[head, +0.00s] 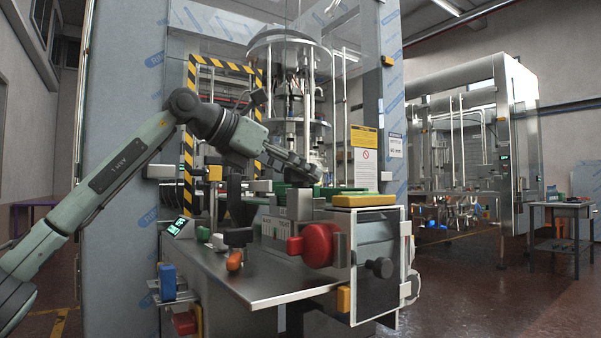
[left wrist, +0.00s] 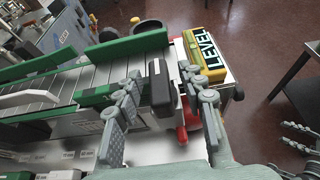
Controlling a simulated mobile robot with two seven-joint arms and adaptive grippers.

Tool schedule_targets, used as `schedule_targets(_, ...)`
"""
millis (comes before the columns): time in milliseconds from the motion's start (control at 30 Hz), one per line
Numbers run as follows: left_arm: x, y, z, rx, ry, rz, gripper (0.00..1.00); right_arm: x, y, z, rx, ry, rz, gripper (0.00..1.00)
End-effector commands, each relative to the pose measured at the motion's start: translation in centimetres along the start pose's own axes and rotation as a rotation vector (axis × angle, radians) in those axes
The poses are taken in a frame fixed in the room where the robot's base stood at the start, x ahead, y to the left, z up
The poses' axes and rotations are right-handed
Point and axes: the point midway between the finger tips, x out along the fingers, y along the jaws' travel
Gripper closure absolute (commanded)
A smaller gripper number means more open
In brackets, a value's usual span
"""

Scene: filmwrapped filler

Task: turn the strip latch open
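My left gripper (head: 310,172) reaches in from the left over the filler's front deck in the head view. In the left wrist view its two grey jointed fingers (left wrist: 161,74) are spread apart. A black block (left wrist: 160,90) lies between them, with gaps visible on both sides. I cannot tell whether this block is the strip latch; no part is clearly marked as one. A large red knob (head: 319,245) is on the front below the gripper. At the right edge of the left wrist view, grey fingers of what looks like my right gripper (left wrist: 288,135) show parted and empty.
A yellow block (head: 363,200) sits on the front corner; its "LEVEL" lettering shows in the left wrist view (left wrist: 204,50). Green rails (left wrist: 126,46) flank a slatted conveyor (left wrist: 62,85). A black knob (head: 379,267) projects from the front. The steel deck (head: 225,278) has bare room in front.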

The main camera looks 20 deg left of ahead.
Motion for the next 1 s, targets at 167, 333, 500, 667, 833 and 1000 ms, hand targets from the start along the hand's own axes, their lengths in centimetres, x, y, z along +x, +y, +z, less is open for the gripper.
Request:
schedule_targets(167,0.26,0.00,0.00,0.000,-0.001,0.000,0.60,0.01,-0.02,-0.05,0.000,0.002,-0.001,0.60)
schedule_targets(333,0.25,-0.01,0.00,0.000,-0.001,0.000,0.68,0.01,-0.02,-0.07,0.000,0.002,-0.001,0.60)
schedule_targets(500,0.24,-0.02,0.01,0.000,-0.001,0.000,0.89,0.01,-0.02,-0.07,0.000,0.002,-0.001,0.60)
schedule_targets(667,0.23,-0.02,0.01,0.000,-0.001,0.000,1.00,0.01,-0.02,-0.06,0.000,0.002,-0.001,0.60)
schedule_targets(833,0.23,-0.03,0.00,-0.002,-0.001,0.006,1.00,0.01,-0.03,-0.03,0.000,0.002,-0.001,0.60)
schedule_targets(1000,0.23,-0.08,-0.02,-0.015,-0.001,0.043,1.00,0.00,-0.16,-0.35,0.003,0.025,-0.003,0.60)
